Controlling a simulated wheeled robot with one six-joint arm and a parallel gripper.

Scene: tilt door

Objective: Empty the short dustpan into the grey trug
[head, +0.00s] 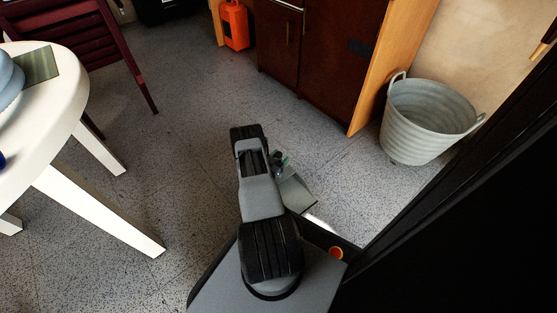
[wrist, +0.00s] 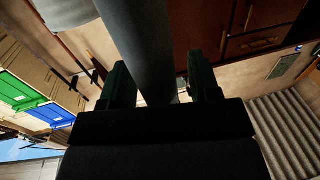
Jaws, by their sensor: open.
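The short dustpan shows as a grey pan (head: 294,192) just right of my arm in the head view; my arm hides part of it. My gripper (head: 280,160) is beside it, mostly hidden behind my wrist. In the wrist view my gripper (wrist: 158,78) is open, its two dark fingers apart. A thick grey bar runs between them; it may be the dustpan's handle, and I cannot tell whether the fingers touch it. The dustpan's contents cannot be made out. The grey trug (head: 420,122), a ribbed tub with two handles, stands upright on the floor at the right.
A white round table (head: 72,98) and a dark red chair (head: 75,40) stand at the left. A brown cabinet (head: 325,55) and an orange canister (head: 234,25) are at the back. A dark frame (head: 480,190) edges the right. Speckled floor between is clear.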

